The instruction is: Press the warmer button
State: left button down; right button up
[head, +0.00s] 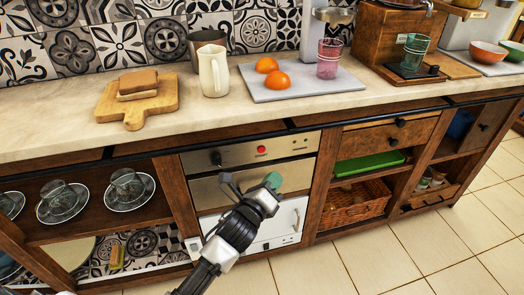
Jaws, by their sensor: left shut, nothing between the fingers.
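The warmer (285,170) is built in under the counter, with a pale metal front. Its upper panel carries a round red button (262,149) near the middle and a black knob (216,158) at the left. My left gripper (272,182) is shut and empty, with a green tip pointing up toward the warmer. In the picture it lies below and slightly right of the red button, which is uncovered. The gap in depth between the tip and the front is hard to tell. My arm hides part of the lower white front (285,222). My right gripper is out of view.
The counter (60,125) above juts out over the front. It holds a cutting board (165,98), a white pitcher (213,72) and a grey tray (330,88) with oranges. Open shelves with glassware (127,185) are left, a basket (355,205) right. Tiled floor (370,265) is clear.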

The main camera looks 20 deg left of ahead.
aim_at(262, 149)
pick_arm(q)
jog(key=w+a+b, duration=0.1)
jog(key=w+a, duration=0.3)
jog(key=w, duration=0.2)
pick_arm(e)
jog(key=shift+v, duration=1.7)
pick_arm(q)
jog(key=shift+w+a, duration=0.15)
dwell(0.3)
jog(key=shift+w+a, duration=0.15)
jog(key=shift+w, duration=0.1)
